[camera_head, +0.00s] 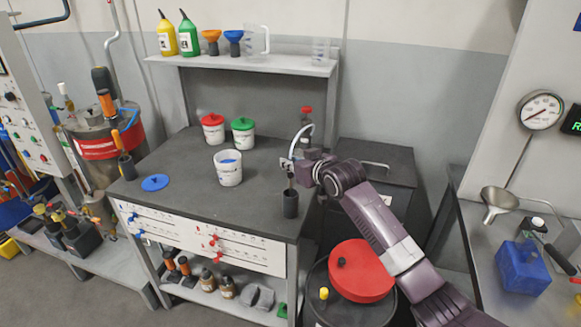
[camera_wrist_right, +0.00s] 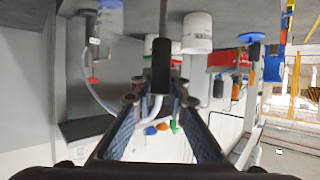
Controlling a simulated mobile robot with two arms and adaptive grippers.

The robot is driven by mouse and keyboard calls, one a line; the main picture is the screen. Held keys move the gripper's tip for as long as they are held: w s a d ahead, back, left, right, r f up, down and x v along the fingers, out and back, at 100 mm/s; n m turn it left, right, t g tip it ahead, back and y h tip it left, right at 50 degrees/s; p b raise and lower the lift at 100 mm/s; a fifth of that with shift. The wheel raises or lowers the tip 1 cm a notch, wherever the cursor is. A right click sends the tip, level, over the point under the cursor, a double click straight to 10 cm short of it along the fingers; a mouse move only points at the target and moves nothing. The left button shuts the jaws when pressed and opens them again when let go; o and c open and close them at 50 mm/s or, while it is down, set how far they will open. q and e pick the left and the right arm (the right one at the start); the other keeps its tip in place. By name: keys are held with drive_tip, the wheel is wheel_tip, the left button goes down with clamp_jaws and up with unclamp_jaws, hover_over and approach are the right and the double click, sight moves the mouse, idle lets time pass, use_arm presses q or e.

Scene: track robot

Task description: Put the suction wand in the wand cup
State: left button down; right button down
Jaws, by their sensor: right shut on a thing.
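My right gripper (camera_head: 290,165) is above the front right corner of the dark bench. It is shut on the suction wand, whose black handle (camera_wrist_right: 161,72) sits between the fingers in the wrist view. The wand's thin metal rod (camera_wrist_right: 163,25) runs away from the fingers to the picture's edge. A pale hose (camera_head: 301,133) curves to the gripper from behind. The dark wand cup (camera_head: 290,205) stands upright directly below the gripper. The rod points down at its mouth; I cannot tell how far the tip is inside. My left gripper is not in view.
A white tub (camera_head: 228,170) without a lid, a blue lid (camera_head: 155,182), a red-lidded tub (camera_head: 213,130) and a green-lidded tub (camera_head: 243,133) are on the bench. Another dark cup (camera_head: 126,166) holds an orange-handled tool. A red drum top (camera_head: 361,271) is below my right arm.

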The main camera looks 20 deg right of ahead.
wheel_tip(320, 180, down, 2)
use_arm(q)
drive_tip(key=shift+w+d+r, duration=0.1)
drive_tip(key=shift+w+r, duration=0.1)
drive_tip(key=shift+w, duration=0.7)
use_arm(e)
drive_tip(key=shift+f, duration=0.15)
drive_tip(key=c, duration=1.9)
unclamp_jaws()
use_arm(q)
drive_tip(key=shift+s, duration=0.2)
